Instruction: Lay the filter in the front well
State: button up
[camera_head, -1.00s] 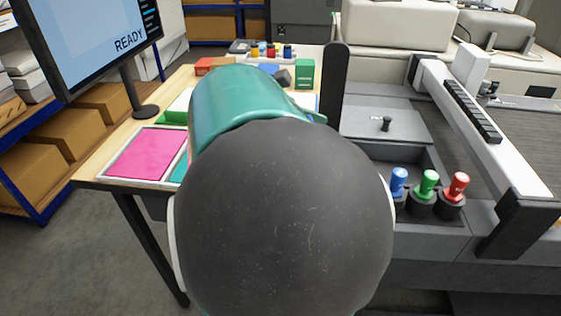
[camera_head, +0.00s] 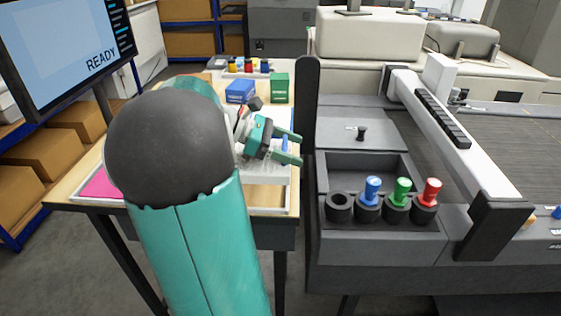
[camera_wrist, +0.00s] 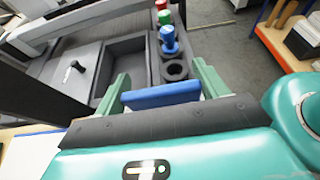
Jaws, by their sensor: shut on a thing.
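My gripper (camera_head: 298,149) is to the left of the machine, over the right edge of the wooden table. Its green fingers are shut on a flat blue piece (camera_head: 284,145), likely the filter. In the wrist view the blue piece (camera_wrist: 162,94) lies crosswise between the fingers (camera_wrist: 160,70). An open rectangular well (camera_head: 368,165) is sunk in the front of the grey machine, to the right of my gripper. It looks empty; it also shows beyond the fingers in the wrist view (camera_wrist: 126,62). Behind it a grey lid (camera_head: 338,132) with a black knob lies flat.
Blue (camera_head: 372,188), green (camera_head: 402,190) and red (camera_head: 432,190) pegs stand in black holders before the well; the leftmost holder (camera_head: 339,208) is empty. A dark upright post (camera_head: 307,95) stands between table and machine. A white gantry (camera_head: 430,110) crosses at right.

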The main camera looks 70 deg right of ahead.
aim_at(240, 149)
jog(key=f, duration=0.1)
jog(key=w+d+f, duration=0.2)
jog(key=shift+f, duration=0.15)
jog(key=shift+w+f, duration=0.1)
jog(key=shift+f, duration=1.45)
jog(key=shift+f, duration=0.1)
jog(key=o, duration=1.2)
jog(key=shift+c, duration=0.2)
jog(key=v, duration=1.1)
jog(key=shift+w, duration=0.25)
jog(key=shift+w+r, duration=0.25)
jog(key=shift+r, duration=0.05)
